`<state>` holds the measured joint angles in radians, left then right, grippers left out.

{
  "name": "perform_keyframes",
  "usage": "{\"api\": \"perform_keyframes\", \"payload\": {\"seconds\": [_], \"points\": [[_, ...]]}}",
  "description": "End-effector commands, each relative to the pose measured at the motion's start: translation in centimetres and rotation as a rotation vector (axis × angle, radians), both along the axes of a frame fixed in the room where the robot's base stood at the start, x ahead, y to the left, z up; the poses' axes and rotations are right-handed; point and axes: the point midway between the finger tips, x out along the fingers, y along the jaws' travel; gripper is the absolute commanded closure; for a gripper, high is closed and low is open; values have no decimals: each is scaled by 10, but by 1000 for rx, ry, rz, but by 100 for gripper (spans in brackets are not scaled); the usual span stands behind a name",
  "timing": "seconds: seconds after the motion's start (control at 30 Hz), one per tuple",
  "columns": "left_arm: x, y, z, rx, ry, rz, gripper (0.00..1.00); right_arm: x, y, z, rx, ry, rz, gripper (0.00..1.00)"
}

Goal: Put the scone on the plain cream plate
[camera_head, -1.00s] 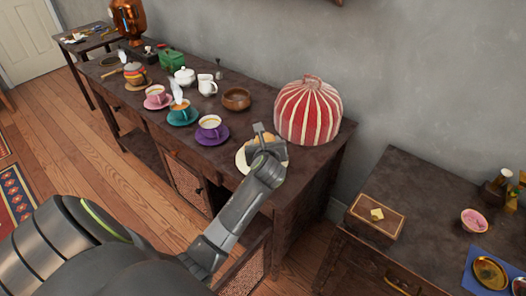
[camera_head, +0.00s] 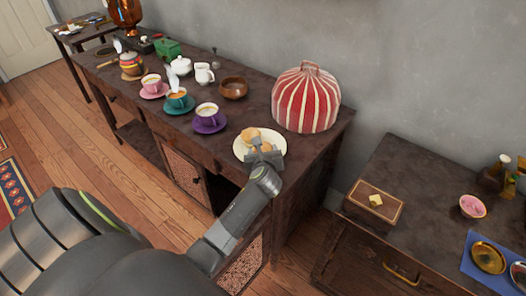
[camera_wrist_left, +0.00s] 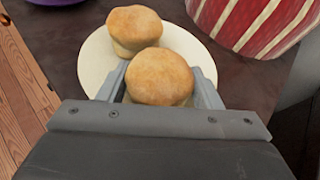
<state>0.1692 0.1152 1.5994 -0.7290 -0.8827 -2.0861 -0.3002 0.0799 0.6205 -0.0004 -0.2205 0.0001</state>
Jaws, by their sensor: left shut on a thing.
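The plain cream plate (camera_head: 240,152) lies near the front edge of the dark sideboard. One golden scone (camera_head: 250,134) sits on its far part; it also shows in the wrist view (camera_wrist_left: 134,28). My left gripper (camera_head: 265,152) is over the near part of the plate, shut on a second scone (camera_wrist_left: 160,76). In the wrist view the held scone is between the two fingers, in front of the other scone and overlapping it in the picture. Whether the held scone touches the plate is hidden. My right gripper is not in view.
A red-and-cream striped tea cosy (camera_head: 306,97) stands just behind the plate. A purple cup and saucer (camera_head: 208,120) is to the left, with a wooden bowl (camera_head: 233,87) behind. A lower cabinet at right bears a brown box (camera_head: 375,202).

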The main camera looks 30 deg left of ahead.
Motion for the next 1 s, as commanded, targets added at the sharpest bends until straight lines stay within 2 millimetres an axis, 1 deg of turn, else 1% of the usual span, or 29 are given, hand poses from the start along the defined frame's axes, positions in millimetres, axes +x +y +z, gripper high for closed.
{"api": "perform_keyframes", "payload": {"seconds": [0.03,0.2,0.47,0.57,0.67,0.77,1.0], "points": [[0,0,-2,-1,1,0,40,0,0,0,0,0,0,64],[0,0,-1,-1,1,0,20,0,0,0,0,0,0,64],[0,0,-1,0,0,0,20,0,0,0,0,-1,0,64],[-1,-1,4,-1,-1,0,20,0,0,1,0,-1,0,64],[-10,-7,7,-2,0,-2,20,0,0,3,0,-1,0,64],[-23,-16,14,-4,0,0,20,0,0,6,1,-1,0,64],[-61,-45,33,-6,0,0,20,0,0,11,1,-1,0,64]]}}
